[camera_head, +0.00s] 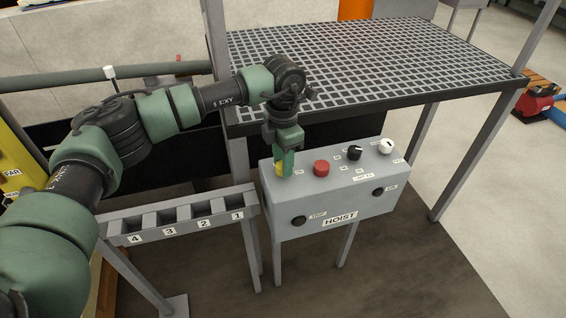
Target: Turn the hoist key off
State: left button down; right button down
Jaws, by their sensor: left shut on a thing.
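The grey hoist control box (340,204), labelled HOIST, stands on legs right of the middle. My left gripper (284,166) points down at the left end of the box's sloped top. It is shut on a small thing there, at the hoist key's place. Only a bit of yellow (279,169) shows beside the fingers. The key's shape and the way it is turned are hidden by the fingers. My right gripper is not in view.
The box top also has a red button (321,168), a black knob (355,153) and a white knob (386,146). A grated platform (380,55) is behind. A numbered slotted rack (185,218) is at the left. Open floor lies to the right.

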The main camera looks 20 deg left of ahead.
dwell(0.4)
pick_arm(q)
jog(key=c, duration=1)
grip_release()
jog(key=shift+o, duration=0.2)
notch_tip(320, 180, up, 8)
jog(key=shift+b, duration=0.5)
jog(key=shift+f, duration=0.1)
